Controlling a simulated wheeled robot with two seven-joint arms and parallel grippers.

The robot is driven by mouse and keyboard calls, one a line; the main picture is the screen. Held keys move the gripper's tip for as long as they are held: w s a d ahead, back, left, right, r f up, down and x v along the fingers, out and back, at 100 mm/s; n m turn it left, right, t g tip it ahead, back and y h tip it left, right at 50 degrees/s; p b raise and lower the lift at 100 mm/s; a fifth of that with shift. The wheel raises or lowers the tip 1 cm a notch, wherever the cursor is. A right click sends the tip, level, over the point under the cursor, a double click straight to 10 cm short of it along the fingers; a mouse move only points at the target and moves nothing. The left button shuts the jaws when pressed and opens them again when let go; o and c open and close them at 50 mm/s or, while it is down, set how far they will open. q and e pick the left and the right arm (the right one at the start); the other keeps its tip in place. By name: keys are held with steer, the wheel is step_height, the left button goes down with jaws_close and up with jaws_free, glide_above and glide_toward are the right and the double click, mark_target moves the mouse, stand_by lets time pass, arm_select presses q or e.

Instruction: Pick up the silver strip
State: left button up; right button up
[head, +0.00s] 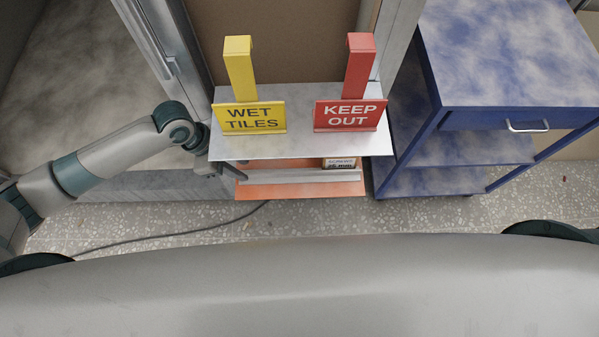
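A long silver strip (300,176) lies across the orange lower shelf (300,189), below the grey upper shelf. My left gripper (236,173) is at the left end of the strip, beside the left edge of the shelves. Its fingers are small and partly hidden by the upper shelf, so I cannot tell whether they touch the strip or are open or shut. My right gripper is not in view.
The grey upper shelf (300,147) overhangs the strip and bears a yellow WET TILES sign (251,117) and a red KEEP OUT sign (350,115). A screws box (339,163) sits behind the strip. A blue trolley (510,85) stands right. A cable (170,236) crosses the floor.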

mark_target(250, 174)
arm_select(q)
steer(key=shift+x, duration=1.95)
steer(key=shift+c, duration=0.3)
jaws_close()
